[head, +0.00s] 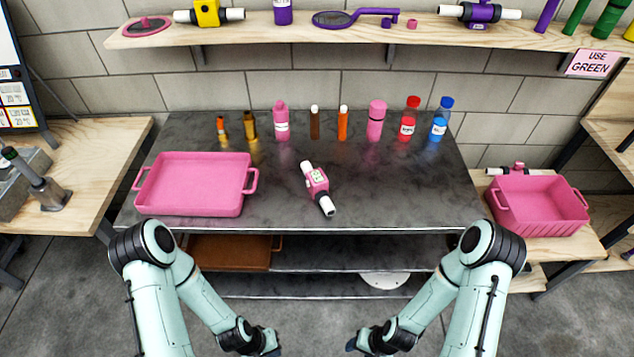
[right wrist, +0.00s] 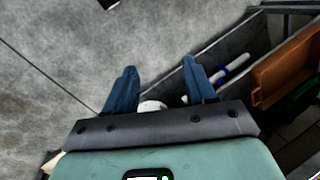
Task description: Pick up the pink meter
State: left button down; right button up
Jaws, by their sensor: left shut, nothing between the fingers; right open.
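The pink meter (head: 317,181) has white pipe ends and a pale face. It lies tilted on the dark table (head: 270,205), right of the pink tray. A similar pink piece with white ends (head: 517,170) shows behind the pink bin at the right. My left gripper (head: 272,342) is low in front of the table, shut and empty. My right gripper (head: 357,342) is also low in front of the table, away from the meter. In the right wrist view its blue fingers (right wrist: 158,80) are apart with nothing held between them.
The pink tray (head: 142,187) sits on the table's left. Several bottles, including a red one (head: 408,120), stand along the back. The pink bin (head: 540,215) is on the right side table. A brown tray (head: 230,252) lies on the lower shelf. The table around the meter is clear.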

jog(key=w+a+f+m+t+y+b, duration=0.1)
jog(key=w+a+f+m+t+b, duration=0.15)
jog(key=w+a+m, duration=0.4)
jog(key=m+t+y+b, duration=0.2)
jog(key=m+t+b, duration=0.75)
jog(key=m, duration=1.35)
send_near(332, 207)
jog(key=p+x, duration=0.1)
jog(key=x, duration=0.7)
jog(key=shift+r, duration=0.1)
jog(key=shift+w+a+f, duration=0.25)
jog(key=shift+w, duration=0.15)
jog(key=p+x, duration=0.1)
jog(key=x, duration=0.3)
jog(key=shift+w+a+r, duration=0.1)
jog(key=shift+w, duration=0.05)
pick_arm(q)
jog(key=s+f+g, duration=0.1)
jog(key=s+f, duration=0.7)
jog(key=f, duration=0.4)
jog(key=shift+s+p, duration=0.3)
jog(key=shift+s, duration=0.05)
pick_arm(e)
jog(key=shift+w+a+f, duration=0.15)
jog(key=shift+w+f, duration=0.05)
jog(key=shift+w, duration=0.1)
